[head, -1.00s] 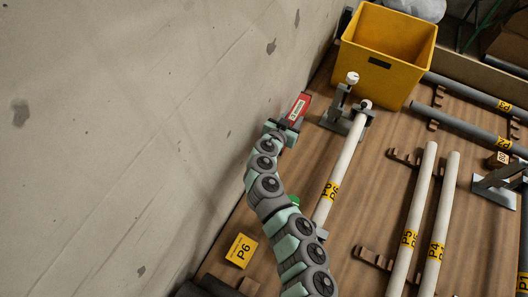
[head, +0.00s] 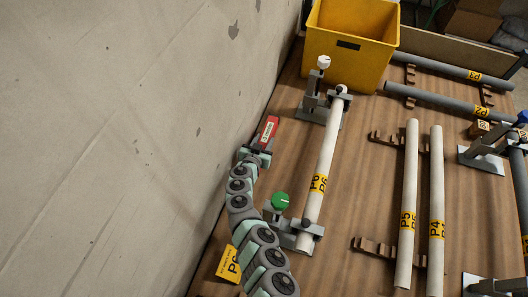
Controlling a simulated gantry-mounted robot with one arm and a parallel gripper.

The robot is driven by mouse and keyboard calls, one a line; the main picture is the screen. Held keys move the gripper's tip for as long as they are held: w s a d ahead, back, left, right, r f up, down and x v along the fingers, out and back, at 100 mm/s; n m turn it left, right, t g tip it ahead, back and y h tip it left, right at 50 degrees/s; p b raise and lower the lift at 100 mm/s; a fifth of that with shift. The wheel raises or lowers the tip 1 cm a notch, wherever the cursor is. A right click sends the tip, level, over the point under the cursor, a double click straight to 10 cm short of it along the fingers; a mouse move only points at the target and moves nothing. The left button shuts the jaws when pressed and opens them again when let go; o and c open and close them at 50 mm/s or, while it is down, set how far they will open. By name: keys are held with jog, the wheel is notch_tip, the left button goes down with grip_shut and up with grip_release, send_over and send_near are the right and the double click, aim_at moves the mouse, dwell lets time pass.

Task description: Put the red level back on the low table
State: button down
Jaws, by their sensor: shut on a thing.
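The red level (head: 269,132) is a short red bar with a pale label. It is at the end of my arm, near the concrete wall and left of the P6 pipe. My gripper (head: 262,148) is shut on the near end of the level; the fingertips are small and partly hidden. The wooden table (head: 365,185) lies beneath. I cannot tell whether the level touches its top or is held above it.
The white P6 pipe (head: 325,155) lies in clamps with a white knob (head: 323,62) and a green knob (head: 280,201). A yellow bin (head: 350,45) stands at the back. Pipes P5 (head: 409,190) and P4 (head: 436,190) lie to the right. A yellow P6 sign (head: 229,264) is beside my arm.

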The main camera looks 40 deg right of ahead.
jog(key=shift+d+f+b, duration=0.1)
jog(key=shift+f+b, duration=1.5)
jog(key=shift+f, duration=1)
jog(key=shift+f, duration=0.15)
jog(key=c, duration=0.9)
grip_release()
jog(key=shift+r, duration=0.25)
jog(key=shift+s+a+r+p, duration=0.1)
jog(key=shift+a+r+p, duration=0.35)
jog(key=shift+p, duration=0.3)
jog(key=shift+f+p+v, duration=0.2)
jog(key=shift+p+v, duration=0.8)
jog(key=shift+v, duration=1.7)
jog(key=shift+f+p+v, duration=0.15)
jog(key=shift+p+v, duration=0.8)
jog(key=shift+v, duration=1.8)
jog(key=shift+s, duration=0.15)
